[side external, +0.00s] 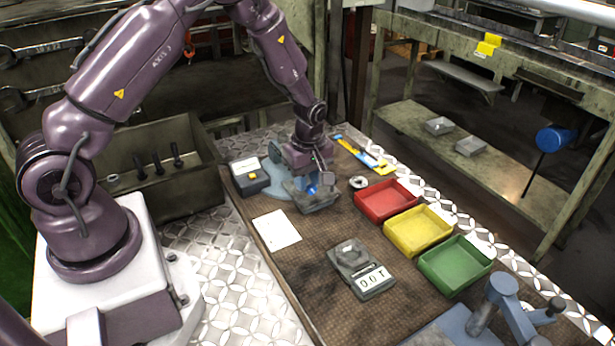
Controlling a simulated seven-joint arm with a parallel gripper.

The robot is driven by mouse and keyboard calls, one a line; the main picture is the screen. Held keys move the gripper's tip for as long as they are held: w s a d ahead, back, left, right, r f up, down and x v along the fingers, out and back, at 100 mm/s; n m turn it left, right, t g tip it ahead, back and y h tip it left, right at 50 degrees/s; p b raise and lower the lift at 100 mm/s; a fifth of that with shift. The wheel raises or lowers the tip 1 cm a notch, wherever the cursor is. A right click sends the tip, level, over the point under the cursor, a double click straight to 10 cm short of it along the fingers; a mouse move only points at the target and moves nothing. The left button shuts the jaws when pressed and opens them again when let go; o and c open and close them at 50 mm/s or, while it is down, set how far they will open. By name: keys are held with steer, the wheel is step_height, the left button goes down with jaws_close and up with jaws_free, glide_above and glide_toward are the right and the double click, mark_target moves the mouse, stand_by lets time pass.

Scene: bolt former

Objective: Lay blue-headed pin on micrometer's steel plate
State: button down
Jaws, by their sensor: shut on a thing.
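My gripper (318,186) points down over the far left part of the work table, shut on the blue-headed pin. Only a small bright blue spot of the pin (312,190) shows at the fingers; its shank is hidden or too small to make out. Just below is a grey steel plate (318,207), beside the pale blue body of what looks like the micrometer (272,184). My gripper hides part of both. I cannot tell whether the pin touches the plate.
A dark box with a yellow button (250,176) stands left of the micrometer. A metal ring (358,182) and red (385,200), yellow (418,231) and green (455,264) trays lie right. A scale (371,281) and white paper (277,229) lie nearer.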

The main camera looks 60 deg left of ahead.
steer(key=shift+f, duration=0.8)
steer(key=c, duration=0.8)
jaws_free()
step_height(320, 180, up, 12)
steer(key=s+d+r+m+t, duration=0.2)
steer(key=s+d+r+m, duration=0.1)
steer(key=s+r+m, duration=0.3)
steer(key=s+d+r+m+t, duration=0.1)
steer(key=s+d+r+m, duration=0.2)
steer(key=s+r+m, duration=0.3)
steer(key=s+d+r+m+t, duration=0.2)
steer(key=s+d+r+m, duration=0.1)
steer(key=s+r+m, duration=0.3)
steer(key=shift+s+d+r+t+h, duration=0.2)
steer(key=shift+s+r, duration=0.2)
steer(key=shift+s, duration=0.2)
steer(key=shift+s+d+r+t+h, duration=0.1)
steer(key=shift+s+d+r+h, duration=0.1)
steer(key=shift+s+r, duration=0.3)
